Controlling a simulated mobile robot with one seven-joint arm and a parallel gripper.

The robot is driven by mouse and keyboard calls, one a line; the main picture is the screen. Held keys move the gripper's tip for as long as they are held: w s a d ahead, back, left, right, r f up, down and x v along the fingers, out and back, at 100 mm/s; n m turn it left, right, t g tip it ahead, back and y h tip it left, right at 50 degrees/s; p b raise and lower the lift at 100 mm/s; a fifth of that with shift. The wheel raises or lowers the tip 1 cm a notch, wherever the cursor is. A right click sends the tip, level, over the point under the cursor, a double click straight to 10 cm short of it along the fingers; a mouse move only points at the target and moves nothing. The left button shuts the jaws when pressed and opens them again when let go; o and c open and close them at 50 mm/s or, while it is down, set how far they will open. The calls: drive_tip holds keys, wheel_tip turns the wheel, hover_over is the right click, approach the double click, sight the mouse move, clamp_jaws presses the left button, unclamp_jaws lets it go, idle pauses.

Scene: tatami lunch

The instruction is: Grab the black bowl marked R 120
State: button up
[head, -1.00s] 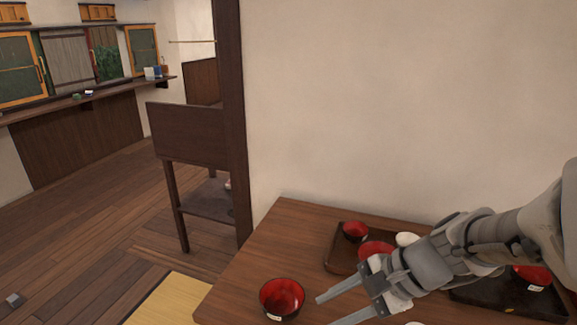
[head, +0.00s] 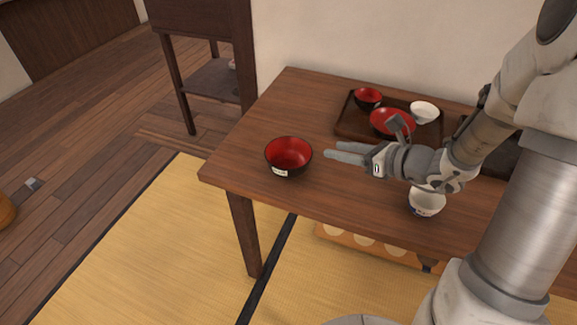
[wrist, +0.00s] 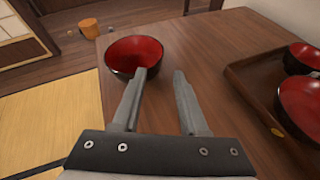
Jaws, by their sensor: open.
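A black bowl with a red inside (head: 288,157) stands upright near the left end of the wooden table. A small white label shows on its outer side; its writing is too small to read. It also shows in the wrist view (wrist: 134,56), ahead of the left finger. My gripper (head: 328,152) is open just to the right of the bowl, fingers pointing left toward it. In the wrist view my gripper (wrist: 160,74) has nothing between its fingers. The left fingertip overlaps the bowl's near rim in the picture; I cannot tell whether they touch.
A dark tray (head: 350,125) behind my gripper holds a small red bowl (head: 368,97), a wider red bowl (head: 392,121) and a white bowl (head: 424,112). Another white bowl (head: 427,203) stands below my arm. Bare tabletop (head: 290,100) lies behind the black bowl.

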sight(309, 145)
drive_tip(key=b+x, duration=0.1)
drive_tip(key=x, duration=0.5)
drive_tip(key=b+x, duration=0.2)
drive_tip(key=x, duration=0.3)
drive_tip(key=shift+f, duration=0.2)
clamp_jaws()
